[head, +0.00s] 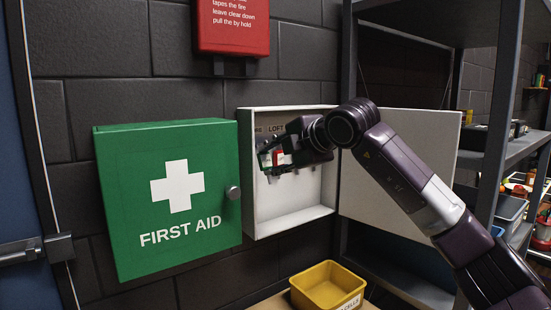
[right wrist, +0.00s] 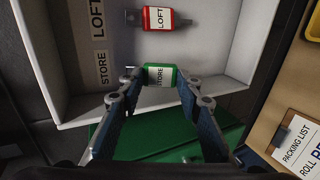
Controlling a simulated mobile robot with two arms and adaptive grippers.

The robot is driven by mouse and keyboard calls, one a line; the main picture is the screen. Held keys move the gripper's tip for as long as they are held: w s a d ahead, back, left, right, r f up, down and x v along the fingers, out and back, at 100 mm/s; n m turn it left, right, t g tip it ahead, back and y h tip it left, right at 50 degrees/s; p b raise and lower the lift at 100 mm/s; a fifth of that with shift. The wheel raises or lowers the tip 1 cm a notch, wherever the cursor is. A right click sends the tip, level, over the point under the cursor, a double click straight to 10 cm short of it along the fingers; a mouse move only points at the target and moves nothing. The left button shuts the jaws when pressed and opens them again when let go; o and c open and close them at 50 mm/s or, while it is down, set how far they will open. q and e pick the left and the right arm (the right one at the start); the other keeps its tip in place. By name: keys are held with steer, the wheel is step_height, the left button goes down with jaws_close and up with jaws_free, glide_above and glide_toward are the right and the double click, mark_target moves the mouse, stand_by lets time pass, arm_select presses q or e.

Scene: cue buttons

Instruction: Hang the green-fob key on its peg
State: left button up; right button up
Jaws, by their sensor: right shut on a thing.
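The green key fob (right wrist: 160,76), marked STORE, sits between the fingertips of my right gripper (right wrist: 159,80) in the right wrist view. That gripper (head: 268,156) is shut on it inside the open white key cabinet (head: 290,222). The fob lines up with the STORE label (right wrist: 101,70) on the cabinet's back. Its key and peg are not clear, so I cannot tell whether they touch. A red fob (right wrist: 158,18) marked LOFT hangs beside it, in line with the LOFT label (right wrist: 97,14). My left gripper is in neither view.
The cabinet door (head: 400,165) stands open to the right. A green first aid box (head: 120,205) is close on the left. A red sign box (head: 232,25) is above. A yellow bin (head: 326,287) stands below. Metal shelving (head: 495,135) is at right.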

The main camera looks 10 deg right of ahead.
steer(key=shift+w+r, duration=0.1)
steer(key=shift+r, duration=0.35)
steer(key=o, duration=0.9)
steer(key=shift+w, duration=0.15)
steer(key=shift+c, duration=0.2)
steer(key=o, duration=0.4)
steer(key=shift+x, duration=1)
steer(key=shift+c, duration=0.2)
steer(key=shift+a+f, duration=0.2)
steer(key=shift+f, duration=0.05)
steer(key=shift+s+d+r, duration=0.1)
steer(key=shift+s, duration=0.2)
steer(key=shift+d, duration=0.1)
